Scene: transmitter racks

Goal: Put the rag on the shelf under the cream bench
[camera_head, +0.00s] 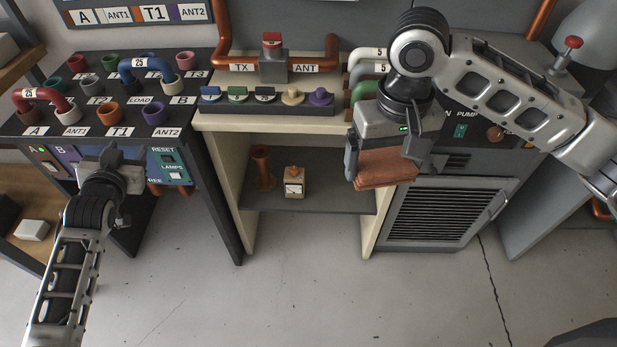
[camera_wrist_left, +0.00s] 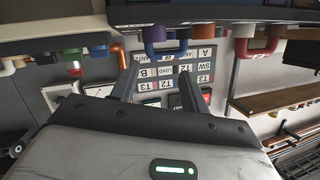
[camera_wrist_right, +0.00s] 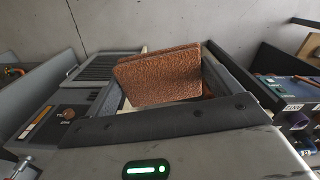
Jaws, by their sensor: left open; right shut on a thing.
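The rag (camera_head: 385,167) is a folded reddish-brown cloth. My right gripper (camera_head: 384,160) is shut on it and holds it in the air in front of the right side of the cream bench (camera_head: 228,170). The rag also fills the middle of the right wrist view (camera_wrist_right: 158,76). The shelf (camera_head: 335,200) under the cream bench is a dark board between two cream side panels. My left gripper (camera_head: 110,160) is open and empty, in front of the dark patch panel at the left. It also shows in the left wrist view (camera_wrist_left: 158,85).
On the shelf stand a copper-coloured spool-like piece (camera_head: 262,167) and a small meter box (camera_head: 294,182). The right part of the shelf looks bare. A grey cabinet with a louvred grille (camera_head: 440,214) stands right of the bench. The floor in front is clear.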

